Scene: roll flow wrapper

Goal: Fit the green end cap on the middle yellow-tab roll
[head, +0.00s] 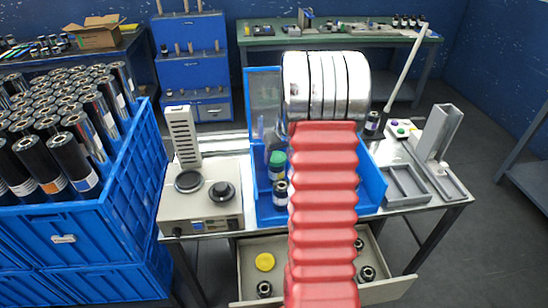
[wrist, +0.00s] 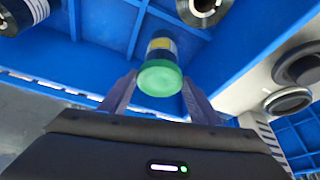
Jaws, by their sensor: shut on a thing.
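In the wrist view the green end cap (wrist: 160,80) sits between the two fingers of my gripper (wrist: 159,76), which is shut on it. Behind the cap is a dark roll with a yellow tab (wrist: 162,45), in line with it; I cannot tell whether the cap is fully seated. In the head view the green cap (head: 277,158) shows at the top of this roll (head: 276,173) inside the blue bin (head: 372,186). Another dark roll (head: 280,192) stands nearer the front. My red-sleeved arm hides my gripper and much of the bin in the head view.
Large silver rolls (head: 325,85) stand behind the bin. A scale-like device (head: 200,205) is on the left, a grey tray (head: 405,186) on the right. The open drawer (head: 243,283) below holds a yellow disc (head: 264,262). A blue crate of rolls (head: 60,235) is far left.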

